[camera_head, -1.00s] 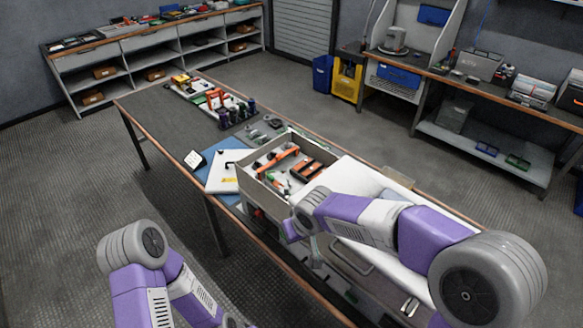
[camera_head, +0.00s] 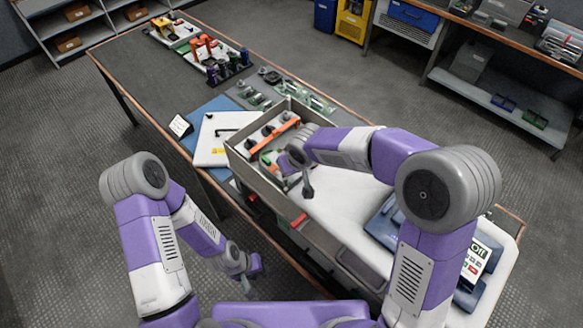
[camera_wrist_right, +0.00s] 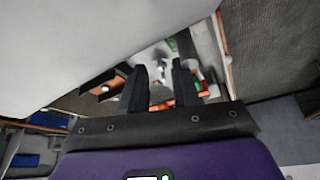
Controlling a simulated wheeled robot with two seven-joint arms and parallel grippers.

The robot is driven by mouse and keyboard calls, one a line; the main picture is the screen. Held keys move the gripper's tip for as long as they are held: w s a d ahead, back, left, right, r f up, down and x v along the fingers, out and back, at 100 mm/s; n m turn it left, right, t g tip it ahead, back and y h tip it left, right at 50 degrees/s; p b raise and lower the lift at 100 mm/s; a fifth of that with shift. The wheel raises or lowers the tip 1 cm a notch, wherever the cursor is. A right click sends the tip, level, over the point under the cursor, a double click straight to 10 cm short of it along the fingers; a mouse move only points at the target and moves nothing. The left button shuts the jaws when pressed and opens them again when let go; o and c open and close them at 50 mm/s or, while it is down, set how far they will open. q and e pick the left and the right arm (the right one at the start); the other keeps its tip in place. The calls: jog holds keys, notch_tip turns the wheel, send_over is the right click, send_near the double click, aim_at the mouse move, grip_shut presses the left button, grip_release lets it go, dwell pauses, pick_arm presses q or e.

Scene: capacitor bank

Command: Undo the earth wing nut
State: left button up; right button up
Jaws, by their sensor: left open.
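An open grey box (camera_head: 262,184) stands on the bench, with an orange bar (camera_head: 273,138) and small green and dark parts inside. I cannot make out the earth wing nut. My right gripper (camera_head: 306,186) hangs at the box's near right side in the head view. In the right wrist view its two black fingers (camera_wrist_right: 160,72) stand apart, with orange, green and white parts beyond them and nothing clearly held. My left gripper (camera_head: 254,266) is open and empty, low in front of the bench's near edge.
Small parts and dark bottles stand farther back.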

jog(key=shift+w+a+f, duration=0.1)
jog(key=shift+w+f, duration=0.05)
jog(key=shift+f, duration=0.4)
